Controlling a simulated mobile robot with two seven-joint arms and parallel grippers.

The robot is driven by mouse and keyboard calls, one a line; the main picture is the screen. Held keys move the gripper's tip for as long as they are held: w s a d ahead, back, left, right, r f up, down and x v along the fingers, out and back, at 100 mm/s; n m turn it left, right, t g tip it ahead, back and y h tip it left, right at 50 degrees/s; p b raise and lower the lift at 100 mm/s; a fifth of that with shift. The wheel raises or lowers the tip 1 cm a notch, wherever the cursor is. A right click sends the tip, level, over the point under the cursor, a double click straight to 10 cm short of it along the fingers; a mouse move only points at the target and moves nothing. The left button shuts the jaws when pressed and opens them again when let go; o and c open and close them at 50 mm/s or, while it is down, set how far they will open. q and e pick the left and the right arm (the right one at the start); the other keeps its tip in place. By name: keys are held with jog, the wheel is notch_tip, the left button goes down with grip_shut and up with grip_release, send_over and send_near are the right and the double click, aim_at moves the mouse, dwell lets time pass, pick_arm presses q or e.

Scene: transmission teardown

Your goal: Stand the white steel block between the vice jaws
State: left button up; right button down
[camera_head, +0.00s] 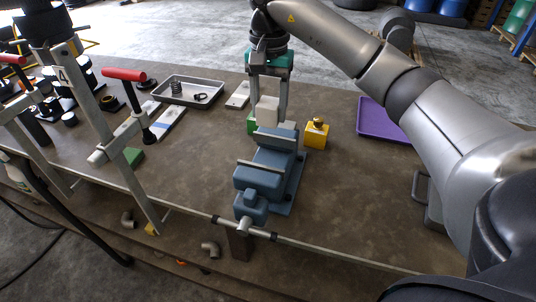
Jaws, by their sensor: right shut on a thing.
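My right gripper (267,112) comes down from the top centre. Its two fingers are shut on the white steel block (267,107), one on each side. The block is upright and shows just above and behind the far jaw of the blue vice (262,180) in the picture. Its lower end is partly hidden, and I cannot tell whether it touches anything. The vice stands near the bench's front edge, with an open gap between its near and far jaws. My left gripper is not in view.
A yellow block (316,135) with a dark knob stands right of the vice. A green object (251,123) shows behind the vice, beside the left finger. A purple tray (382,121) is farther right. Red-handled clamps (124,75) and a metal tray (188,90) are left.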

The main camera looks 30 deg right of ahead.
aim_at(269, 163)
notch_tip(269, 163, down, 13)
jog(key=shift+w+r+p, duration=0.1)
jog(key=shift+r+p, duration=0.1)
jog(key=shift+p, duration=0.3)
jog(key=shift+f, duration=0.15)
jog(key=c, duration=0.7)
grip_release()
jog(key=shift+f, duration=0.15)
jog(key=o, duration=0.5)
notch_tip(269, 163, up, 12)
jog(key=shift+r+b, duration=0.25)
jog(key=shift+b, duration=0.5)
